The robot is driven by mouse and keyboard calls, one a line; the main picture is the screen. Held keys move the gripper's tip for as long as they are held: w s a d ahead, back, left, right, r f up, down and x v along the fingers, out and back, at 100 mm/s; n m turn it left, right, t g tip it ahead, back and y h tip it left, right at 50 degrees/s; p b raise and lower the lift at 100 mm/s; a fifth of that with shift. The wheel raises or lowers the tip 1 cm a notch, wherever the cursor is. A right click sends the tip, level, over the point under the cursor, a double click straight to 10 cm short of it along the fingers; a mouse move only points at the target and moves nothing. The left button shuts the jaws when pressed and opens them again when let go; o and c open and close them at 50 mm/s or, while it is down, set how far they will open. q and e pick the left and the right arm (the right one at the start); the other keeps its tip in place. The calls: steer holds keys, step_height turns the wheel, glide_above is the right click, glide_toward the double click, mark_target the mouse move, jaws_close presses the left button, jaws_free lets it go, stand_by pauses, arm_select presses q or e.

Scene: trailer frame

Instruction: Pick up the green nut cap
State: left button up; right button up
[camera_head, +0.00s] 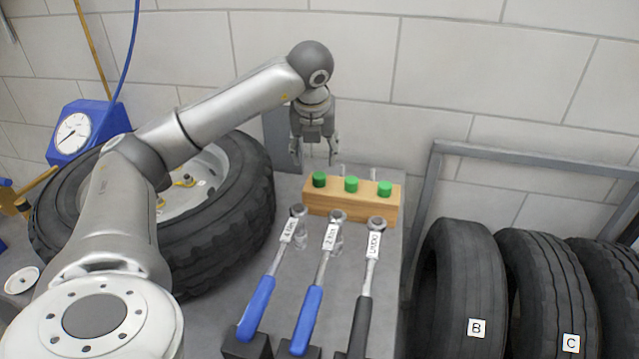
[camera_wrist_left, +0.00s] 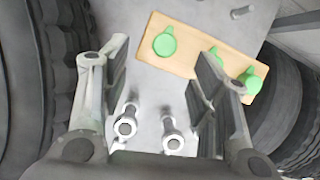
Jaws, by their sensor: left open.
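Three green nut caps stand in a row on a wooden block (camera_head: 350,206) on the grey table: a left cap (camera_head: 319,179), a middle cap (camera_head: 351,184) and a right cap (camera_head: 385,188). My left gripper (camera_head: 318,160) is open and empty, above and just behind the left end of the block. In the left wrist view, one cap (camera_wrist_left: 164,43) lies ahead of and between the open fingers (camera_wrist_left: 158,85), apart from them. The other two caps (camera_wrist_left: 250,82) show at the right, one partly hidden by the right finger. My right gripper is not in view.
Several torque wrenches with blue or black handles (camera_head: 308,318) lean in front of the block. A large wheel (camera_head: 225,215) lies left. Tyres (camera_head: 462,285) stand right beside a grey metal frame (camera_head: 424,190). A blue gauge box (camera_head: 88,127) is at far left. A wall stands behind.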

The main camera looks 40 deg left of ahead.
mark_target(319, 174)
arm_select(q)
steer(key=x, duration=0.3)
steer(key=shift+a+f, duration=0.1)
steer(key=shift+f, duration=0.1)
steer(key=x, duration=0.5)
steer(key=shift+w+d+b, duration=0.3)
steer(key=shift+d+b, duration=0.05)
steer(key=shift+f, duration=0.15)
steer(key=c, duration=0.8)
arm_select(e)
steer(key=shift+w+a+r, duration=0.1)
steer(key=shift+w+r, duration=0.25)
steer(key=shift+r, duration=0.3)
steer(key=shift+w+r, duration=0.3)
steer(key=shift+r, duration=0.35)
